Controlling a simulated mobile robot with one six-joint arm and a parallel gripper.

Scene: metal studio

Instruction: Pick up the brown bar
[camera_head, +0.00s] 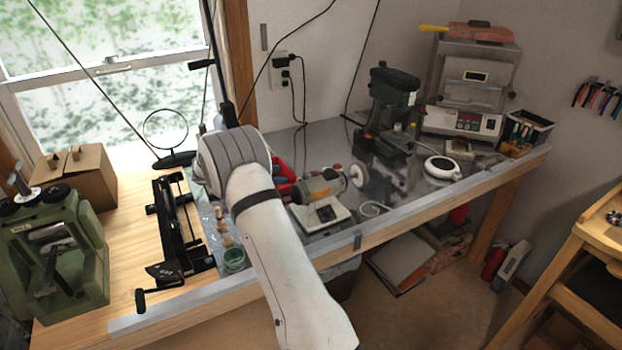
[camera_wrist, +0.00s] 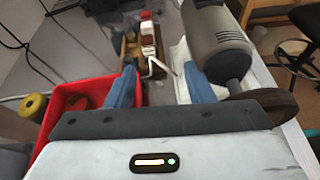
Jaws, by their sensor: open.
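My gripper (camera_wrist: 160,80) is open in the wrist view, with its two blue fingers apart and nothing clearly held between them. In the head view my arm hides the gripper. A red bin (camera_wrist: 84,84) lies at the left finger in the wrist view, with dim brownish contents (camera_wrist: 76,102). I cannot tell whether the brown bar is among them. A brown object (camera_wrist: 131,47) with red and white parts stands beyond the fingers; I cannot tell that it is the bar. The red bin (camera_head: 283,184) also shows in the head view, partly behind my arm.
A grey bench grinder (camera_wrist: 220,45) stands close beside the right finger; it also shows in the head view (camera_head: 322,190). A drill press (camera_head: 390,105) and a small kiln (camera_head: 470,90) stand farther back. A green machine (camera_head: 90,235) and a black frame (camera_head: 180,225) occupy the left.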

